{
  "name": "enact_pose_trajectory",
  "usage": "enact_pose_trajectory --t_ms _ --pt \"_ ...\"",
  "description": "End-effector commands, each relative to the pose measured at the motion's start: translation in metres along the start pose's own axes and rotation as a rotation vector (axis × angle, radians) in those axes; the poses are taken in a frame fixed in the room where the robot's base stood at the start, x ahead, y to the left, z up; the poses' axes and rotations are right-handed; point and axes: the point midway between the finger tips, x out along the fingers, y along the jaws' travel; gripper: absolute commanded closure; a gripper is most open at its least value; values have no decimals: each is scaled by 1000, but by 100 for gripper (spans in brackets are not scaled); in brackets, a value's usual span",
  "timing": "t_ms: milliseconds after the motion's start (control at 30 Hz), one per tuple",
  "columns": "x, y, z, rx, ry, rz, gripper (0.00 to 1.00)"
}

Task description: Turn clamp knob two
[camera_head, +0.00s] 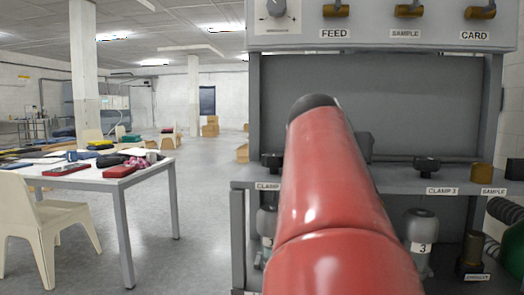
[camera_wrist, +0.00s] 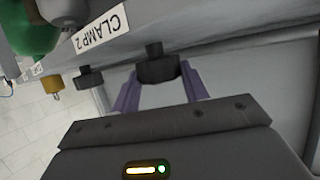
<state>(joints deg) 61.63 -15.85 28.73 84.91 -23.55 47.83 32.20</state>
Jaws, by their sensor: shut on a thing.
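Clamp knob two, a dark round knob (camera_wrist: 158,69), shows in the wrist view beside the white CLAMP 2 label (camera_wrist: 101,31) on the grey shelf edge. My gripper (camera_wrist: 158,82) has its purple fingers on either side of this knob and is shut on it. In the head view my red arm covers knob two, its label and my gripper. How far the knob is turned cannot be told.
Another dark knob (camera_wrist: 88,76) sits farther along the shelf in the wrist view. In the head view, a dark knob (camera_head: 271,161) is left of my arm and the CLAMP 3 knob (camera_head: 427,165) right. A cluttered white table (camera_head: 105,182) stands at left.

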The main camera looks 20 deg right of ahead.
Motion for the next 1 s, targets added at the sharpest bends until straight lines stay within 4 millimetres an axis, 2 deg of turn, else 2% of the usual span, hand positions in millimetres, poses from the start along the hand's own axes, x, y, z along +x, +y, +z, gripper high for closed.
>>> enact_pose_trajectory --t_ms 500,1000 --pt "2 -9 1 144 -5 340 78" --pt "3 -9 2 179 -6 427 78"
